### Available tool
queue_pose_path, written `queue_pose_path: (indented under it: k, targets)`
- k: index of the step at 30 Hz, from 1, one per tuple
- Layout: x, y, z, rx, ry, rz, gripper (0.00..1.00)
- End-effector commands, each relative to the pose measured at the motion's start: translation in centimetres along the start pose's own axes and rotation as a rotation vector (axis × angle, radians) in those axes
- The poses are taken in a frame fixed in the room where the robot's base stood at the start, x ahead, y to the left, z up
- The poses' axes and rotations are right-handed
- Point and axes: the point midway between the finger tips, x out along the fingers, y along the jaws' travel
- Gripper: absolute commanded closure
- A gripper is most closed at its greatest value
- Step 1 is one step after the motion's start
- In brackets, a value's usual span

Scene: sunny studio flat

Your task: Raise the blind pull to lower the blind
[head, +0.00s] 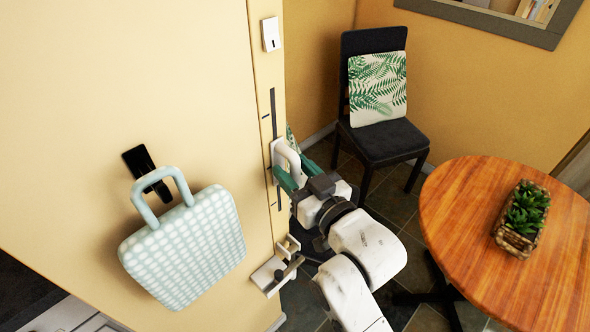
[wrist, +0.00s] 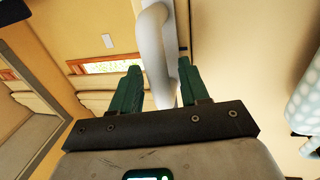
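The blind pull (head: 287,157) is a white, rounded D-shaped handle on the narrow wall edge, at a dark vertical slot (head: 273,105) with tick marks beside it. The slot shows above and below the handle. In the wrist view the pull (wrist: 154,45) runs down between the two green fingers. My gripper (head: 284,176) is at the pull's lower part, with one finger on each side of it. In the wrist view my gripper (wrist: 158,88) looks open, with a gap between the left finger and the handle. The blind itself cannot be made out.
A white switch plate (head: 270,34) is above the slot; a white bracket (head: 268,274) juts out below. A dotted bag (head: 185,248) hangs from a black hook at left. A black chair (head: 380,143) and round wooden table (head: 480,270) stand at right.

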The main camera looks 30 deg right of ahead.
Motion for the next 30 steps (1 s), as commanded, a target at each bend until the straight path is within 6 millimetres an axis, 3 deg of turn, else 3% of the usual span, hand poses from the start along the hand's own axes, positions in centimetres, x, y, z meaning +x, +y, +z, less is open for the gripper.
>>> queue_pose_path:
  k: [7,21,30]
  targets:
    - [-0.8,0.0,0.2,0.000,-0.002,0.000,0.55]
    - [-8.7,0.0,0.3,0.000,-0.002,0.000,0.55]
    - [-10.8,0.0,0.1,0.000,-0.001,0.000,0.55]
